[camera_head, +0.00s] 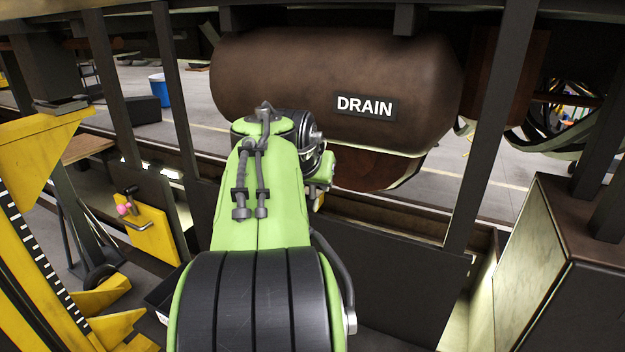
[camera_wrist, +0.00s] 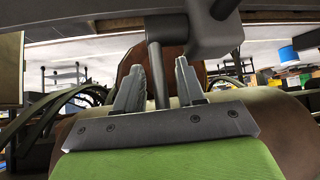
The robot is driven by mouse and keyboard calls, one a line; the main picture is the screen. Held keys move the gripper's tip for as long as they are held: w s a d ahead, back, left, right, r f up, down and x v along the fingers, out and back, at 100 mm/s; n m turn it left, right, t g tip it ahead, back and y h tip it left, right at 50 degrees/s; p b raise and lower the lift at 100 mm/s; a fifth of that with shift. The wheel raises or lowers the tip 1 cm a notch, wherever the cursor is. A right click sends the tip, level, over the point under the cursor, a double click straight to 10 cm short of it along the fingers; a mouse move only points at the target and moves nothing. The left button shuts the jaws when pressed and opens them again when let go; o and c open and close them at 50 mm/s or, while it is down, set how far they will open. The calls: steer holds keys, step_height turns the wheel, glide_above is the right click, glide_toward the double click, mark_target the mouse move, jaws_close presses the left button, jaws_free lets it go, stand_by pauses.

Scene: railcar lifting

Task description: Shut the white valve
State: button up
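I cannot make out a white valve in either view. The brown tank (camera_head: 300,75) with a black DRAIN label (camera_head: 364,107) hangs under the railcar. My green arm reaches toward the tank's lower left and hides part of it. In the wrist view my gripper (camera_wrist: 160,64) shows two grey fingers standing apart. A grey rod (camera_wrist: 157,75), joined to a darker grey block (camera_wrist: 200,32), shows in the gap between them. I cannot tell whether the rod is between the fingers or behind them. Nothing is clearly gripped.
Dark upright posts (camera_head: 492,130) stand on either side of the tank. A dark panel (camera_head: 375,270) runs below it. A yellow plate (camera_head: 150,235) with a handle and a pink knob (camera_head: 124,209) is at left. A dark cabinet (camera_head: 575,285) stands at right.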

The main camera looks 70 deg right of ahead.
steer(key=p+v, duration=0.3)
steer(key=v, duration=1.2)
steer(key=shift+a+r+p, duration=0.25)
steer(key=shift+a+p, duration=0.05)
steer(key=shift+a, duration=0.05)
